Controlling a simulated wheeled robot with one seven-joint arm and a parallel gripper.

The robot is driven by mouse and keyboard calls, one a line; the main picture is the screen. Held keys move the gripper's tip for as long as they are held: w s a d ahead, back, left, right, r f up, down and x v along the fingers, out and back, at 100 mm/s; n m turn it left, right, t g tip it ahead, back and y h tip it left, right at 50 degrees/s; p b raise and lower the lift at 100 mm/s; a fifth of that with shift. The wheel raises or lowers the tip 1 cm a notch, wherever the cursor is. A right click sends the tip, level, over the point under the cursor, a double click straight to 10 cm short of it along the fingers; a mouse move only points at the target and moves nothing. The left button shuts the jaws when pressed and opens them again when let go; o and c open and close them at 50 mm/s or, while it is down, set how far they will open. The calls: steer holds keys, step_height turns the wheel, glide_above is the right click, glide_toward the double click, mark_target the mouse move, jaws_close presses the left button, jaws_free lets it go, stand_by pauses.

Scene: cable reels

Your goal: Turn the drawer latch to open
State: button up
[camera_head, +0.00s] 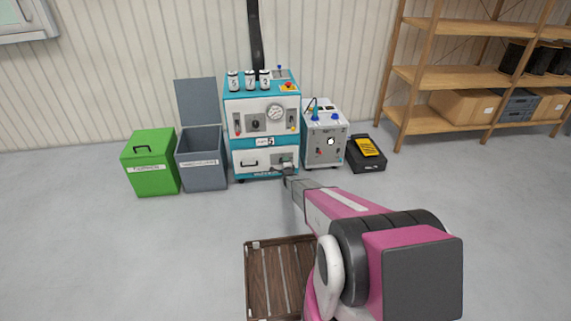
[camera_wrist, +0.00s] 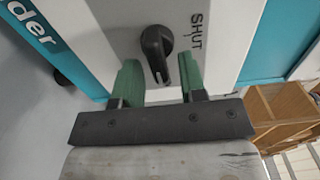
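The teal and white machine (camera_head: 262,129) stands against the wall in the head view, with a white drawer (camera_head: 262,163) low on its front. Whether the right finger touches the lever I cannot tell. My arm reaches the drawer's right side in the head view.
A green bin (camera_head: 151,165) and a grey open-lidded bin (camera_head: 203,166) stand left of the machine. A white-grey cabinet (camera_head: 325,140) and a black case (camera_head: 366,156) stand right. A wooden pallet (camera_head: 253,283) lies in front, partly behind my arm. Shelves (camera_head: 440,75) are at the far right.

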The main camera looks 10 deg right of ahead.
steer(key=shift+s, duration=0.1)
steer(key=s, duration=1)
steer(key=shift+s, duration=0.35)
steer(key=s+r+n+g, duration=0.8)
steer(key=s+r, duration=0.7)
steer(key=r, duration=0.3)
steer(key=s+r+n+g, duration=0.3)
steer(key=s+r, duration=0.2)
steer(key=s, duration=0.5)
steer(key=s+a+r+n+g, duration=0.1)
steer(key=s+r+n+g, duration=0.2)
steer(key=s+r, duration=0.3)
steer(key=s+a+r+n+g, duration=0.1)
steer(key=s+r+n+g, duration=0.3)
steer(key=s, duration=1.1)
step_height(320, 180, up, 2)
steer(key=shift+s+r, duration=0.15)
